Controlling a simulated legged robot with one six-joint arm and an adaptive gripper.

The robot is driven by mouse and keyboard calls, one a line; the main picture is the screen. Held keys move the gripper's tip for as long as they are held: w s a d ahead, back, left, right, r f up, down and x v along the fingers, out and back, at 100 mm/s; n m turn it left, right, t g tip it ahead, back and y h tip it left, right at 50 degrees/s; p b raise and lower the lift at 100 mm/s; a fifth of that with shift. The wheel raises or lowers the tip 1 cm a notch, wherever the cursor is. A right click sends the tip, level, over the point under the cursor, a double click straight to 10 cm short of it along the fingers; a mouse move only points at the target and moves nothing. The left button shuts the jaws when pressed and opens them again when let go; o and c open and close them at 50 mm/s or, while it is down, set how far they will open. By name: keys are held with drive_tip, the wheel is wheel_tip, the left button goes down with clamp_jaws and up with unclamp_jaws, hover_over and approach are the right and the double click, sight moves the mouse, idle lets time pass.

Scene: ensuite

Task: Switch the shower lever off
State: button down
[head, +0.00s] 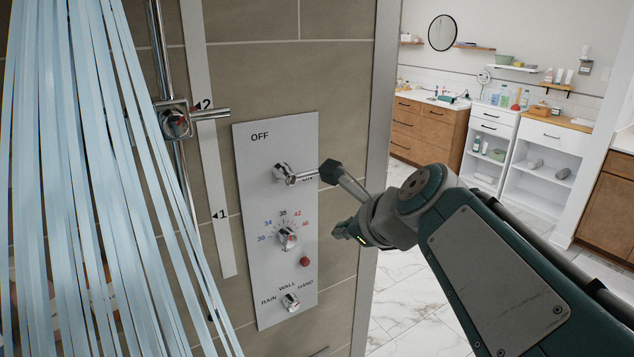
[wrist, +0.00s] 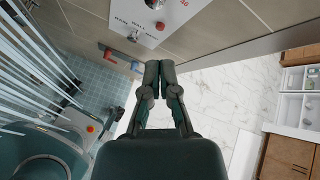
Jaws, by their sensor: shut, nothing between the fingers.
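The shower lever (head: 285,173) is a chrome handle on the upper part of a grey wall panel (head: 261,205), below the word OFF. It points right, and a label under its right part is mostly covered. In the wrist view my gripper (wrist: 158,66) shows closed fingers below the panel (wrist: 150,13); the lever is out of that view.
A temperature knob (head: 287,238), red button (head: 304,262) and RAIN/WALL/HAND selector (head: 291,303) sit below the lever. Light-blue streamers (head: 90,180) represent water at left, beside a vertical rail. A wall edge (head: 374,150) stands right of the panel. Open marble floor (head: 405,275) lies beyond.

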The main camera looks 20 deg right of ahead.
drive_tip(key=w+d+r+m, duration=0.1)
drive_tip(key=m, duration=0.1)
drive_tip(key=w+d+r+m+t, duration=0.1)
drive_tip(key=m, duration=0.1)
drive_tip(key=w+d+r+m, duration=0.1)
drive_tip(key=m, duration=0.1)
drive_tip(key=shift+w+r+m+t, duration=0.1)
drive_tip(key=shift+r+m+t, duration=0.1)
drive_tip(key=shift+m+t, duration=0.1)
drive_tip(key=shift+w, duration=0.1)
drive_tip(key=w+a+f, duration=0.1)
drive_tip(key=w+a, duration=0.1)
drive_tip(key=w, duration=0.7)
drive_tip(key=shift+d+f, duration=0.1)
